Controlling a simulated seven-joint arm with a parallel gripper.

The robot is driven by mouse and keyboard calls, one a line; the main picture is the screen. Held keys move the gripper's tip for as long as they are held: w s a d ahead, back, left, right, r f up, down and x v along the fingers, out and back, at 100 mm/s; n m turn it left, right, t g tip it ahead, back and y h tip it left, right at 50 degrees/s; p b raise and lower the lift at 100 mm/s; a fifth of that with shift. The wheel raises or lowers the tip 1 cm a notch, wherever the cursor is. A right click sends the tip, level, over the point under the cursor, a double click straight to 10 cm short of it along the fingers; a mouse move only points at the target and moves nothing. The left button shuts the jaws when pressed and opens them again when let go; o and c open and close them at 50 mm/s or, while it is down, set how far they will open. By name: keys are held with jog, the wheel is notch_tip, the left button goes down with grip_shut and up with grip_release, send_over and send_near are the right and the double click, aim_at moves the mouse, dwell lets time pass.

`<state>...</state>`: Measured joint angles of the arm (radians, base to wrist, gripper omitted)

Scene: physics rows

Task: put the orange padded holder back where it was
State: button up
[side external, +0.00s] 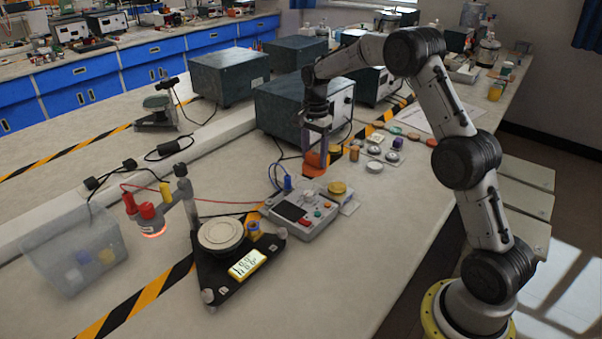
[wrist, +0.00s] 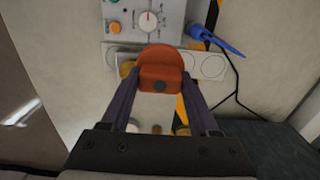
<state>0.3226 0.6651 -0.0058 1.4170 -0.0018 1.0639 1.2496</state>
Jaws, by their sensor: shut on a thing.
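The orange padded holder (wrist: 160,68) is between the fingertips of my gripper (wrist: 160,92) in the wrist view. My gripper is shut on it. In the side external view the holder (side external: 314,163) hangs at the fingers of my gripper (side external: 316,152), just behind the grey control box (side external: 305,211). In the wrist view a pale plate with round outlines (wrist: 208,65) lies beyond and below the holder. The holder hides part of this plate, and I cannot tell whether the two touch.
A yellow round piece (side external: 337,187) sits beside the control box. Several small discs and pieces, one a white disc (side external: 374,167), lie to the right. A black triangular stand (side external: 215,270) with a round plate is at front left. A blue plug (wrist: 200,33) and cable lie near the plate.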

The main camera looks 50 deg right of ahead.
jog(key=w+f, duration=0.2)
jog(key=w+d+f, duration=0.1)
jog(key=w+f, duration=0.1)
jog(key=w+d+f, duration=0.1)
jog(key=w+f, duration=0.1)
jog(key=shift+f, duration=0.1)
jog(key=shift+w+f, duration=0.15)
jog(key=shift+f, duration=0.05)
jog(key=shift+w+d+f, duration=0.1)
jog(key=shift+f, duration=1.5)
jog(key=o, duration=1.4)
jog(key=shift+f, duration=0.15)
